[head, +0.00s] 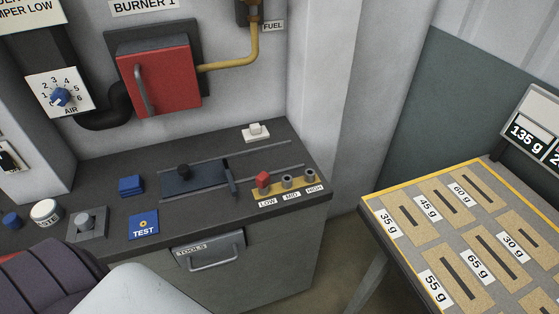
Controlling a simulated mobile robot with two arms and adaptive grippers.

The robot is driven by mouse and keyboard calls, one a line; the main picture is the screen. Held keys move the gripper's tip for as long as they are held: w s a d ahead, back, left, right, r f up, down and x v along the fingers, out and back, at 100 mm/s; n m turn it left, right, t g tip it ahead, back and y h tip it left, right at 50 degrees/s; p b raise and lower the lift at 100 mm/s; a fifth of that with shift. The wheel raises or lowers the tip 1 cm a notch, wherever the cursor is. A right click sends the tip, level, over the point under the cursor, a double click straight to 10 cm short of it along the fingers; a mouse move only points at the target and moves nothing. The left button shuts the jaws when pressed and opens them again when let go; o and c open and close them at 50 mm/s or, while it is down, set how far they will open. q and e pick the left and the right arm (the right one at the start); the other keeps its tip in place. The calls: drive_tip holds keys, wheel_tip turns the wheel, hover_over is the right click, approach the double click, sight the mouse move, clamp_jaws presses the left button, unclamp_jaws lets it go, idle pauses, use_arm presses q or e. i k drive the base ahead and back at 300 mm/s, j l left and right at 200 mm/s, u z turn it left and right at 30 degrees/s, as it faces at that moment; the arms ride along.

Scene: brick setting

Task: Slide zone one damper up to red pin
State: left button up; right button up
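Neither gripper shows; parts that look like my arm cover the lower left.
A blue block stack (131,186), a blue TEST pad (143,226), a grey knob (86,223) and a white round button (46,212) are on the bench left. A white block (255,132) lies behind the rails. A slotted weight table (420,262) stands right, across a gap.

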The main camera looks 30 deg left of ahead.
sight(186, 179)
drive_tip(key=u, duration=1.6)
